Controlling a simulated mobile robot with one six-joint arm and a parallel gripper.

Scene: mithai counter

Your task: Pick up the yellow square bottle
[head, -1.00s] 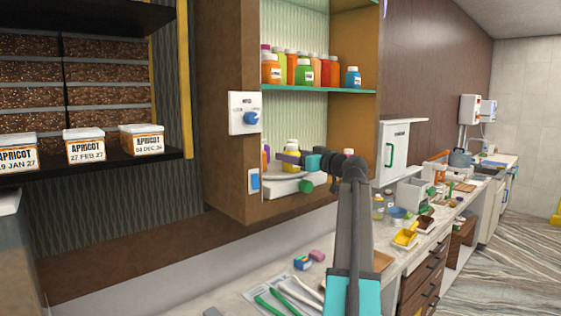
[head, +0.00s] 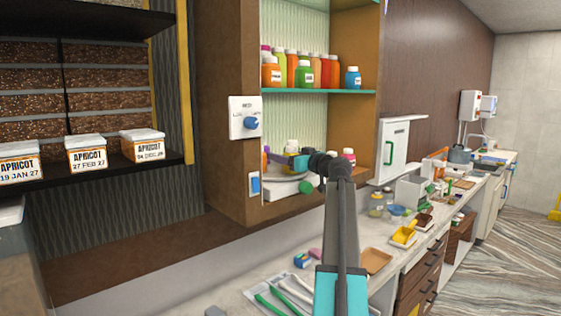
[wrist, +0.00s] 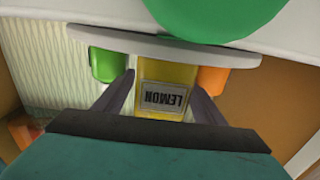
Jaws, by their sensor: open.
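The yellow square bottle (wrist: 165,78) carries an upside-down "LEMON" label in the wrist view. It stands on a white round tray (wrist: 160,46) in the lower cabinet compartment. My gripper (wrist: 161,82) is open, with one dark finger on each side of the bottle. I cannot tell whether either finger touches it. In the head view, my gripper (head: 284,158) reaches into the lower compartment and covers most of the bottles there.
A green bottle (wrist: 107,65) and an orange bottle (wrist: 211,80) flank the yellow one closely. A green knob (head: 306,187) is at the tray's front. The cabinet side wall (head: 220,130) is left, and a shelf (head: 330,91) with several bottles is above. A counter (head: 335,240) runs below.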

